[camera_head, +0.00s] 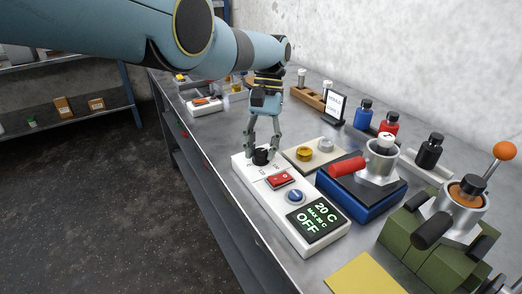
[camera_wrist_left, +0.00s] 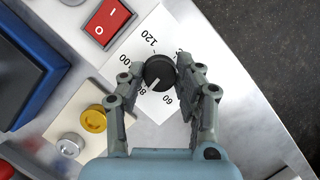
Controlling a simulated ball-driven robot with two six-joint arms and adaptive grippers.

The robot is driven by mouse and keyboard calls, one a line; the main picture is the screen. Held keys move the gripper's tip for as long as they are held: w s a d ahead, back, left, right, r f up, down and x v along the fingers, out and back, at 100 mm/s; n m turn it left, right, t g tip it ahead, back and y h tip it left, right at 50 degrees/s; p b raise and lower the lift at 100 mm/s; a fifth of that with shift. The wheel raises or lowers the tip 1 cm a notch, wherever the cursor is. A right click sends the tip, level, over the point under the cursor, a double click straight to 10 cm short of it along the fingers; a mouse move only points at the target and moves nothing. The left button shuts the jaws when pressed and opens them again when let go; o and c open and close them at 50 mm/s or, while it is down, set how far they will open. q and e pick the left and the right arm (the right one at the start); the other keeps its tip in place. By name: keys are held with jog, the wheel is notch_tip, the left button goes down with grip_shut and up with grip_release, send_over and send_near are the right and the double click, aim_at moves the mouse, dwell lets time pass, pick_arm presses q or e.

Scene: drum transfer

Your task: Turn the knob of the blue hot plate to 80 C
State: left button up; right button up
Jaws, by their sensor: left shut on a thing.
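The black knob (camera_wrist_left: 159,72) sits on a white control panel (camera_head: 301,238) with a printed scale. In the left wrist view its white pointer line lies between the 60 and 80 marks. My left gripper (camera_head: 262,150) reaches down over the knob, one finger on each side, shut on it; it also shows in the left wrist view (camera_wrist_left: 160,80). The panel has a red switch (camera_head: 280,180), a blue button (camera_head: 295,196) and a display (camera_head: 315,220) reading 20 C and OFF. The blue hot plate (camera_head: 345,200) stands beside the panel. My right gripper is not seen.
A metal pot (camera_head: 382,160) with a red handle stands on the hot plate. Gold (camera_head: 304,153) and silver (camera_head: 326,144) pieces lie on a beige plate behind the panel. A green stand (camera_head: 420,235) and yellow sheet (camera_head: 365,275) are to the right. The bench edge runs close in front.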

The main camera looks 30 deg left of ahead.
pick_arm(q)
jog(key=shift+m, duration=0.6)
jog(key=o, duration=1.1)
